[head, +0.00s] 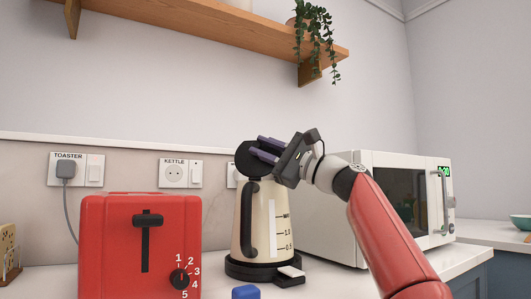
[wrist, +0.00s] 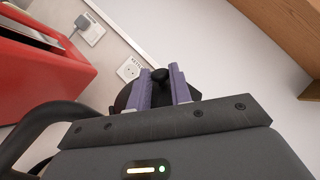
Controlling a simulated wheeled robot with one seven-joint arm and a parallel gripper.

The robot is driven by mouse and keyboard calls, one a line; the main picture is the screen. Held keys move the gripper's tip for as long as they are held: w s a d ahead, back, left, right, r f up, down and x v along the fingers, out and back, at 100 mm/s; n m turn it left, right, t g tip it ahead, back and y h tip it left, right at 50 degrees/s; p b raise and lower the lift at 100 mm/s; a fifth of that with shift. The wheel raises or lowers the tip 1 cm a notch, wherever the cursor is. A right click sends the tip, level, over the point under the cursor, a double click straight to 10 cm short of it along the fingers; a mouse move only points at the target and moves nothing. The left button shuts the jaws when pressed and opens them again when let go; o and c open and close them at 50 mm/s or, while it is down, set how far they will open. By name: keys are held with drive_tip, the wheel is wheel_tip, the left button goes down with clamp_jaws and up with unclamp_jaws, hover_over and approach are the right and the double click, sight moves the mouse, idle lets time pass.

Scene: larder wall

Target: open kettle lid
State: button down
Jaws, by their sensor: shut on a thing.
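The cream kettle (head: 252,225) stands on its black base (head: 262,268) on the counter, its black handle (head: 247,222) facing me. Its black lid (head: 247,163) is tilted up at the top of the body, its round face showing on the left. My gripper (head: 263,149) reaches in from the right with its purple fingers at the lid. In the wrist view my gripper (wrist: 160,78) is shut on the lid's black knob (wrist: 160,74), with the dark lid (wrist: 123,98) partly hidden behind the fingers. The inside of the kettle is hidden.
A red toaster (head: 118,245) stands left of the kettle, and a white microwave (head: 330,215) close on its right. A small blue object (head: 245,292) lies in front. A wooden shelf (head: 215,28) with a hanging plant (head: 318,35) is above. Wall sockets (head: 174,175) are behind.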

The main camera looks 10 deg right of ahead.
idle(0.4)
drive_tip(key=c, duration=1.3)
unclamp_jaws()
drive_tip(key=shift+f, duration=0.1)
drive_tip(key=b+v, duration=0.4)
drive_tip(key=v, duration=0.3)
drive_tip(key=shift+s+d, duration=0.25)
drive_tip(key=shift+f, duration=0.1)
